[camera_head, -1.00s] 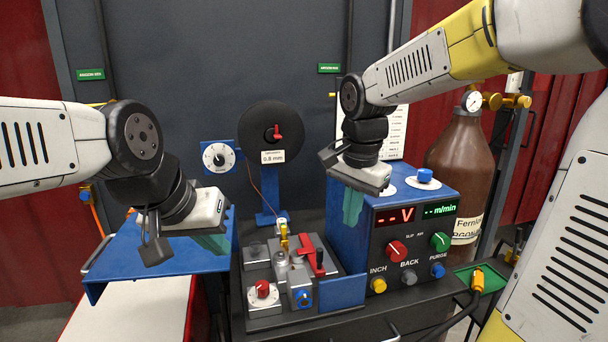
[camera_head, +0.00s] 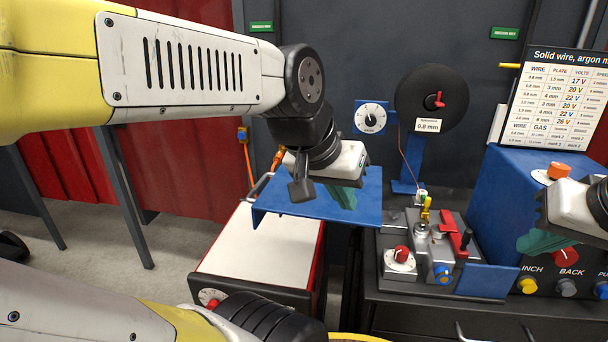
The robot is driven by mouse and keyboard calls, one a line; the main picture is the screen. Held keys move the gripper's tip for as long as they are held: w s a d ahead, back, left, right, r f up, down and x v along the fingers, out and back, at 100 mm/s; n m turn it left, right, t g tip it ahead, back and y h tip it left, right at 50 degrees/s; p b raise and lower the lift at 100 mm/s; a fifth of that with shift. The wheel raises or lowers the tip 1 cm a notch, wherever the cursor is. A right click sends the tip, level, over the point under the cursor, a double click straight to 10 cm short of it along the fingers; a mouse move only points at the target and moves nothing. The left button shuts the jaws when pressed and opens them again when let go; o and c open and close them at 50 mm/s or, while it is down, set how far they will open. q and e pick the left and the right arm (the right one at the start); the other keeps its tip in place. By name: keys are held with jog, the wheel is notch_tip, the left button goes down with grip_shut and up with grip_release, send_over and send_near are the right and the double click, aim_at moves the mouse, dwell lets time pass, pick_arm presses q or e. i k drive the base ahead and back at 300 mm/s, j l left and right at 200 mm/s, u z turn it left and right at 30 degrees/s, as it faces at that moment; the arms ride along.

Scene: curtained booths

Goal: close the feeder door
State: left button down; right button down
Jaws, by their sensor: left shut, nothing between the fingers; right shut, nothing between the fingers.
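The feeder door appears to be the wide blue panel (camera_head: 300,206) with a grey bar handle (camera_head: 262,186) at its left edge. It stands open, left of the feeder mechanism (camera_head: 425,262), whose rollers and red lever (camera_head: 455,240) are exposed. My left gripper (camera_head: 343,198) is shut and empty, its teal fingertips in front of or over the panel's right part; I cannot tell if they touch it. My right gripper (camera_head: 530,243) is shut and empty, in front of the blue control box (camera_head: 512,195), partly cut off by the right edge.
A white-topped cabinet (camera_head: 255,248) with red sides stands below the panel. A black wire spool (camera_head: 430,88) on a blue stand and a dial (camera_head: 371,116) are behind the mechanism. A small blue plate (camera_head: 485,281) borders the mechanism's right. Open floor lies at left.

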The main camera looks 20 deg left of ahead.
aim_at(275, 198)
jog(key=k+j, duration=0.1)
jog(key=j, duration=0.4)
jog(key=k+j, duration=0.1)
jog(key=j, duration=0.35)
jog(key=k+j, duration=0.1)
jog(key=j, duration=0.4)
jog(key=k+j, duration=0.1)
jog(key=j, duration=0.4)
jog(key=i+l+z, duration=0.15)
jog(key=z, duration=0.6)
